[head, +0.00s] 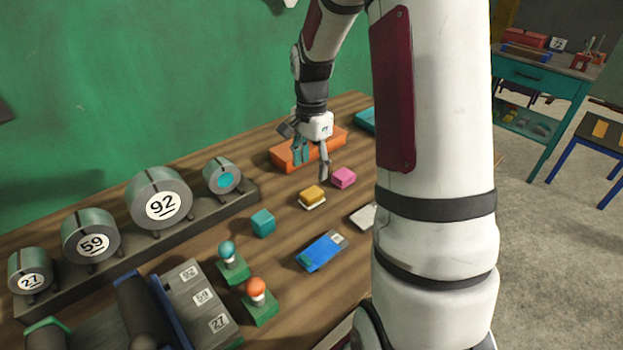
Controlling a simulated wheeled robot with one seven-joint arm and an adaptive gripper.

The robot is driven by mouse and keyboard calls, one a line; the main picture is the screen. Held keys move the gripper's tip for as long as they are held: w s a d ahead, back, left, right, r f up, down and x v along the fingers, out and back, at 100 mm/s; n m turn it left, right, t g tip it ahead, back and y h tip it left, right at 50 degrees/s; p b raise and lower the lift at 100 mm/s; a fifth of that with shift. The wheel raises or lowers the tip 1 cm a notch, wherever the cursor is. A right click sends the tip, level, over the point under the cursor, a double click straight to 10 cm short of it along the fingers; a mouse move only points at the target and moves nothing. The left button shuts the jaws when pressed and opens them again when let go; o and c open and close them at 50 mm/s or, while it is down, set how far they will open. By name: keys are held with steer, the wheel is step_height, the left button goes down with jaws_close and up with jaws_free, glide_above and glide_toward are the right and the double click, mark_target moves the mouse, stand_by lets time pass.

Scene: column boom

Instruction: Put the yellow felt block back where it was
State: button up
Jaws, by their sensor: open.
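The yellow felt block (313,193) lies on the wooden table, with a thin white layer along its lower edge. A pink block (343,177) lies just behind it to the right, and a teal block (263,222) lies to its left. My gripper (311,165) is open and points down above the table, behind the yellow block and in front of an orange tray (283,158). No block shows between its fingers. My gripper and the yellow block appear apart. My arm hides part of the table on the right.
A rack of numbered grey cylinders (162,199) stands along the wall side. A blue flat case (321,251), a teal-knobbed piece (231,262) and an orange-knobbed piece (258,300) stand in front. A grey card holder (201,303) is at the lower left. Bare wood surrounds the blocks.

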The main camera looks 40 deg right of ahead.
steer(key=s+a+r+n+t, duration=0.1)
steer(key=s+a+r+n, duration=0.2)
steer(key=a+r, duration=0.25)
steer(key=s+a+r+n, duration=0.4)
steer(key=a+r, duration=0.1)
steer(key=r, duration=0.2)
steer(key=s+a+r+n+t, duration=0.1)
steer(key=s+a+n, duration=0.3)
steer(key=s, duration=0.3)
steer(key=s+a+r+n+t, duration=0.2)
steer(key=s+a+n, duration=0.3)
steer(key=s, duration=0.3)
steer(key=shift+s+r+n, duration=0.2)
steer(key=shift+r+n, duration=0.1)
steer(key=shift+n, duration=0.5)
steer(key=shift+a+r, duration=0.1)
steer(key=shift+r+p, duration=0.35)
steer(key=shift+r, duration=0.05)
